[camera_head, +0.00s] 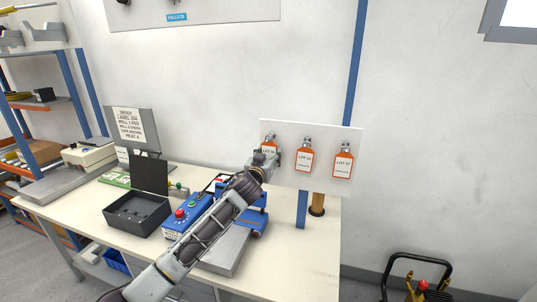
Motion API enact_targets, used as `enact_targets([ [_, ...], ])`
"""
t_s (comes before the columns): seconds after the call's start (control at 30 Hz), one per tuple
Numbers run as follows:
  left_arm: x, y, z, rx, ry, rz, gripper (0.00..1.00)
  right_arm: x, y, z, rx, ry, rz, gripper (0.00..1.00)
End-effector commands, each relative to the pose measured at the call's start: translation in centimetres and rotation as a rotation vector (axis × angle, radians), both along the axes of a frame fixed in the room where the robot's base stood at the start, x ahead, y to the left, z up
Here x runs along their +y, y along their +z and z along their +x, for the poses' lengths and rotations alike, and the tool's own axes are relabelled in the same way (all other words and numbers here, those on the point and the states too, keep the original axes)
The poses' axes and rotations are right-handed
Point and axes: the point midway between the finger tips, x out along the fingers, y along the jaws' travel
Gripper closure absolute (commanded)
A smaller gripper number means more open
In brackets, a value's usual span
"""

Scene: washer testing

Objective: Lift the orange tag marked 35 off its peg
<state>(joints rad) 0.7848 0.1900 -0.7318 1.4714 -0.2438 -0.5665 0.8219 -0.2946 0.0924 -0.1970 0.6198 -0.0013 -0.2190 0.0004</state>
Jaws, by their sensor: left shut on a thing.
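A white board (352,186) on the wall holds three orange tags on pegs. The leftmost orange tag (268,148) is partly covered by my left gripper (271,158); its number is too small to read surely. The left gripper is shut on this tag, at the board's left side, and the tag still appears close against the board at its peg. The middle tag (304,160) and the right tag (343,166), which seems to read LOT 37, hang freely. My right gripper is out of view.
Below my left arm, the workbench (300,262) carries a blue device (185,217) with a red button, a dark open tray (137,213) and a sign on a stand (131,125). A blue post stands behind the board. A cart handle (420,262) shows at lower right.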

Motion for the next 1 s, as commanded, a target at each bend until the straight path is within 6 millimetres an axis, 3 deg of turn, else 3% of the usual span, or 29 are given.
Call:
enact_targets([
  [1.0, 0.22, 1.01, -0.95, -0.009, -0.003, -0.003, 0.67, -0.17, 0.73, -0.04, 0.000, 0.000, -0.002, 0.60],
])
